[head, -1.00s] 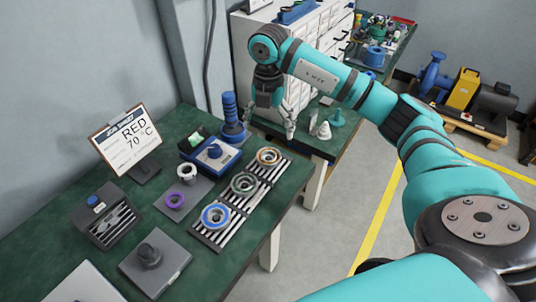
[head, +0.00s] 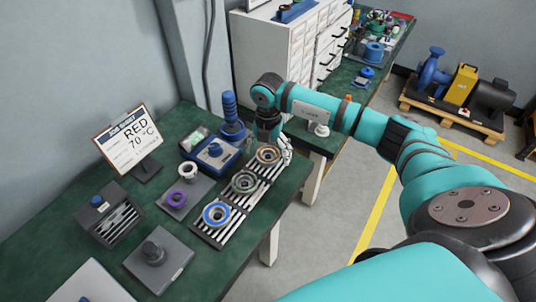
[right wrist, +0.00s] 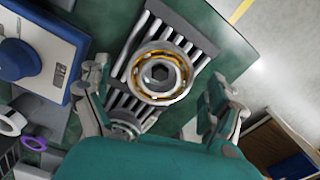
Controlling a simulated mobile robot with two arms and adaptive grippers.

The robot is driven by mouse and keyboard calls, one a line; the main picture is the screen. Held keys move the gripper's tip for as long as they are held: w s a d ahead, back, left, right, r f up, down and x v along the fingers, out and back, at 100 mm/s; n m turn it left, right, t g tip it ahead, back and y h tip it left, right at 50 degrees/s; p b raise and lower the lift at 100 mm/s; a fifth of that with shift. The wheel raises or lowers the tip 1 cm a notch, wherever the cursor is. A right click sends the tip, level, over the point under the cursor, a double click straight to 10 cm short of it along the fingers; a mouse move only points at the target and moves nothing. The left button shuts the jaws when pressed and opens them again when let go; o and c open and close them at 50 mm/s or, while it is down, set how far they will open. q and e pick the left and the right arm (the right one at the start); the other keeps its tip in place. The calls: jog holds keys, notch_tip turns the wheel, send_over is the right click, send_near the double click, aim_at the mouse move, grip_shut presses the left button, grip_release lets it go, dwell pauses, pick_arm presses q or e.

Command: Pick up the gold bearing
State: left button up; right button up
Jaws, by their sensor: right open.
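The gold bearing (head: 268,155) is a ring with a gold-coloured band, lying at the far end of a striped rack (head: 208,232) on the green table. My left gripper is not in view.
A grey-green bearing (head: 244,183) and a blue bearing (head: 216,215) lie on the same rack. A blue device (head: 214,153) and a blue-handled tool (head: 231,115) stand close to the left of the gripper.

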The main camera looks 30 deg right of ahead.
jog(key=shift+r, duration=0.1)
jog(key=c, duration=1.5)
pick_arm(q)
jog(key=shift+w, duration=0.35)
pick_arm(e)
jog(key=shift+c, duration=0.2)
jog(key=shift+w+r, duration=0.1)
jog(key=shift+r, duration=0.5)
notch_tip(320, 180, up, 2)
jog(key=shift+r+b, duration=0.15)
jog(key=shift+b, duration=0.45)
pick_arm(q)
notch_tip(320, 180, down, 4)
jog(key=b, duration=0.3)
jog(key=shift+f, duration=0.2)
pick_arm(e)
jog(key=s+r, duration=0.1)
jog(key=s, duration=1.5)
jog(key=shift+a+r, duration=0.2)
jog(key=shift+a, duration=0.1)
